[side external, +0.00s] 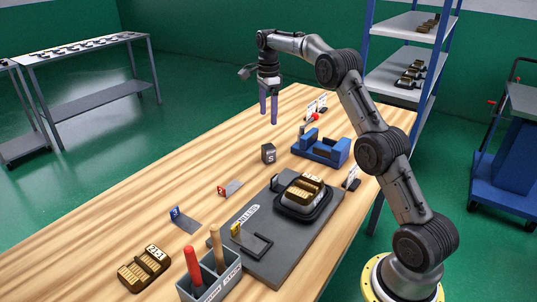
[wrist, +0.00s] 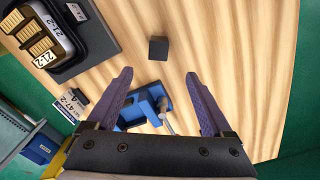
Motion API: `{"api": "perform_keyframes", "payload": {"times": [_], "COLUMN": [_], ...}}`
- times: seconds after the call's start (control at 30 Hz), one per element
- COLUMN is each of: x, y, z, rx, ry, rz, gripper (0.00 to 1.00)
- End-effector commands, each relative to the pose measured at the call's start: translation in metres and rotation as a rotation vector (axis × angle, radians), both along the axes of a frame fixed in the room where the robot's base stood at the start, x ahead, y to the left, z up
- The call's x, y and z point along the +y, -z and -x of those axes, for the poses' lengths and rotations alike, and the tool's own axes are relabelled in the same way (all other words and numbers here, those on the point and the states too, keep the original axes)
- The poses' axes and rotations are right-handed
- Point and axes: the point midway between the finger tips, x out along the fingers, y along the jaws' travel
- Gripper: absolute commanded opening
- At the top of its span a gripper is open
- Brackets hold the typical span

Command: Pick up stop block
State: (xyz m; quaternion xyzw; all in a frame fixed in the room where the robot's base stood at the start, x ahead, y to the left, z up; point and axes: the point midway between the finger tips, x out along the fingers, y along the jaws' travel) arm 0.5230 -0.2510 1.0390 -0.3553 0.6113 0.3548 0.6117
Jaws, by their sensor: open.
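A small dark cube, which looks like the stop block (side external: 268,153), sits on the wooden table with a pale marking on its side. In the wrist view the stop block (wrist: 158,48) shows as a plain dark square beyond my fingertips, between their lines. My gripper (side external: 269,117) is open and empty, pointing down above the table, behind and above the block in the side view. Its two purple fingers stand wide apart in the wrist view (wrist: 158,74). Nothing touches the block.
A blue fixture (side external: 318,152) stands right of the block, with a red-tipped lever (side external: 314,118) behind it. A dark plate (side external: 248,240) holds a black tray (side external: 303,208) with a brown-topped part. A tool box (side external: 212,281) is in front. Bare wood surrounds the block.

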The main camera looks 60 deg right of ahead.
Motion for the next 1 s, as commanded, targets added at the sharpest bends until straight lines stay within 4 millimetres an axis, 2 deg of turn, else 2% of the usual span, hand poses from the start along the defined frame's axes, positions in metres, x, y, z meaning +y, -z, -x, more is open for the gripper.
{"api": "perform_keyframes", "payload": {"times": [0.4,0.73,1.0], "x": [-0.002,-0.001,0.002], "y": [0.068,0.095,0.131], "z": [0.002,0.002,0.003], "rx": [0.003,0.003,0.003], "ry": [0.005,0.004,0.004], "rz": [-0.002,-0.002,-0.001], "gripper": [0.85,0.85,0.85]}}
